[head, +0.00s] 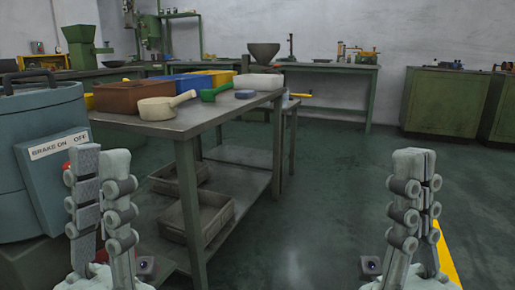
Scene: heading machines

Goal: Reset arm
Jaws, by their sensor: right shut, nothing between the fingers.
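My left gripper (101,155) stands upright at the lower left, fingers pointing up, in front of a blue-grey machine. A narrow gap shows between its fingers and a dark finger pad is visible, with nothing between them. My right gripper (417,156) stands upright at the lower right over open floor. Its fingers are closed together and empty. Both grippers are apart from the workbench. The upper arm links are out of view.
A metal workbench (185,127) holds a cream scoop (160,110), a green scoop (216,91), a brown bin (125,97) and blue and yellow bins. The blue-grey machine (40,190) stands at left. Green cabinets (443,104) are at back right. The central floor is clear.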

